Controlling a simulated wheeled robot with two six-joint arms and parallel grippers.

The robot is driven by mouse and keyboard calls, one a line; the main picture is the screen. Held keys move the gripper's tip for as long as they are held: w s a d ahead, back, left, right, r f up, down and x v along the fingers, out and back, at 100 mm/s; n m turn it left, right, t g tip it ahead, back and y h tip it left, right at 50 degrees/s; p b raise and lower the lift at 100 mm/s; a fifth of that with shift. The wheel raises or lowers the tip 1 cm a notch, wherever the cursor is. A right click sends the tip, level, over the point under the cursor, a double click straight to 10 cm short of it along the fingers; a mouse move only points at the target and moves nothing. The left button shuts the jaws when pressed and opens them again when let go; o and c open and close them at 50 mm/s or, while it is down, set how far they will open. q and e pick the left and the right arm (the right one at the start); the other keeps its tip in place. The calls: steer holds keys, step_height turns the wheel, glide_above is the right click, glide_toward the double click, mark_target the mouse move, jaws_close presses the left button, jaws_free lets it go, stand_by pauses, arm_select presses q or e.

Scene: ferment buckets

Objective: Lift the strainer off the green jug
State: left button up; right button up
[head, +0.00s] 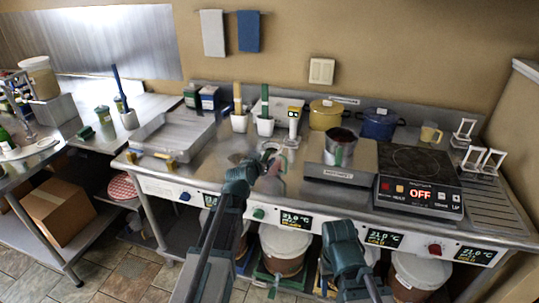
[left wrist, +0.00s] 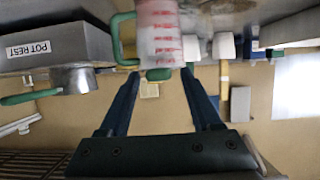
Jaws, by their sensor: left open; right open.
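The clear jug (head: 279,171) with red marks stands on the steel counter in the head view, partly behind my left gripper. In the left wrist view, which looks upside down, the jug (left wrist: 161,35) shows its green handle at its left side. A small green piece (left wrist: 158,74) sticks out at the jug's rim, between my left fingers; it looks like the strainer's handle end. The strainer's bowl is not clear to see. My left gripper (head: 265,160) is open around this piece, apparently not clamped. My right gripper (head: 342,232) is open and empty, in front of the counter.
A steel pan (left wrist: 78,79) with a green handle is on the pot rest (head: 352,178), right of the jug. The hot plate (head: 419,190) reads OFF. White cups (head: 265,127) with tools stand behind the jug. A steel tray (head: 172,140) lies to the left.

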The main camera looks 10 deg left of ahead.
mark_target(268, 155)
arm_select(q)
steer(key=x, duration=0.2)
steer(key=shift+w+f+b, duration=0.2)
steer(key=shift+w+b, duration=0.05)
steer(key=shift+b, duration=0.05)
steer(key=shift+s+r, duration=0.1)
steer(key=shift+c, duration=0.4)
jaws_close()
arm_select(e)
steer(key=shift+f, duration=0.5)
arm_select(q)
steer(key=shift+r, duration=0.15)
arm_select(e)
steer(key=shift+r, duration=0.2)
